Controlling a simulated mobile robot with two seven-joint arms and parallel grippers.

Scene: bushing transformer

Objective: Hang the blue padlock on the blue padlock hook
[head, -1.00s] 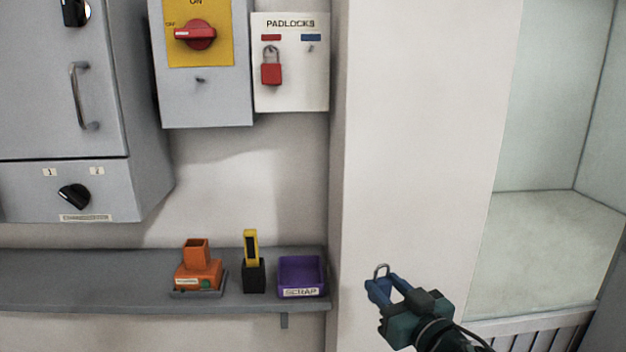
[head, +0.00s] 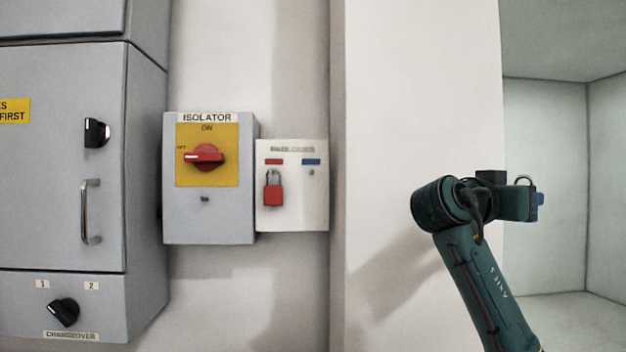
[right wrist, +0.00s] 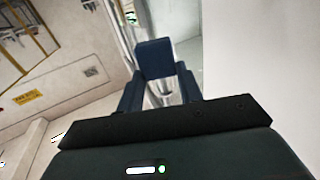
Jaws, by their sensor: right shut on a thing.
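My right gripper (head: 530,202) is raised at the right of the head view and shut on the blue padlock (head: 538,206). The padlock's metal shackle shows above the jaws. In the right wrist view the blue padlock (right wrist: 154,60) sits between the fingertips (right wrist: 157,85). The blue padlock hook (head: 311,172) is a small peg under a blue label on the white padlocks board (head: 293,215). That hook is bare. The gripper is well to the right of the board. My left gripper is not in view.
A red padlock (head: 273,194) hangs beside the blue hook, under a red label. The grey isolator box (head: 208,226) with its red switch adjoins the board on the left. A pale wall column (head: 420,100) stands between the board and my right gripper. A recess opens at the right.

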